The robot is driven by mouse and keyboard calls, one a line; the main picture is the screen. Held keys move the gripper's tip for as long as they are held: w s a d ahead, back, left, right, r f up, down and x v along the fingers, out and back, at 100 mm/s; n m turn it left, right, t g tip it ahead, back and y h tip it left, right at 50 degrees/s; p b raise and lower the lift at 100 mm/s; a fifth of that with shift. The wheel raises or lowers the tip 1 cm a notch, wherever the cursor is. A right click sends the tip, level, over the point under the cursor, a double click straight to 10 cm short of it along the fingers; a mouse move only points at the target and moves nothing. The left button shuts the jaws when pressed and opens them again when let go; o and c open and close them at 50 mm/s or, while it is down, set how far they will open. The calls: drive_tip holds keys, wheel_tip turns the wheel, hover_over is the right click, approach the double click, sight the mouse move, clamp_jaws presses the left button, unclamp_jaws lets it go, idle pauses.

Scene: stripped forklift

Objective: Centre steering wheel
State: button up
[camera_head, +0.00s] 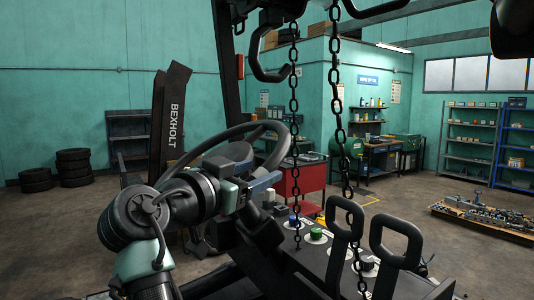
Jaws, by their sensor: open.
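The black steering wheel (206,146) stands tilted in the middle of the view, on a dark column. Its rim arches from the left, over the top and down the right side. My gripper (262,172) comes in from the lower left and lies in front of the wheel, near the lower right part of the rim. It is open. My wrist and gripper hide the lower left of the wheel and much of its hub. I cannot tell whether a finger touches the rim or a spoke.
Two chains (336,110) hang in front, right of the wheel. A dark console (310,262) carries a blue knob (293,220), a green knob (316,233) and two black loop handles (396,240). A red cabinet (302,180) stands behind.

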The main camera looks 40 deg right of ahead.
drive_tip(key=shift+p+x, duration=0.7)
drive_tip(key=shift+x, duration=1.3)
clamp_jaws()
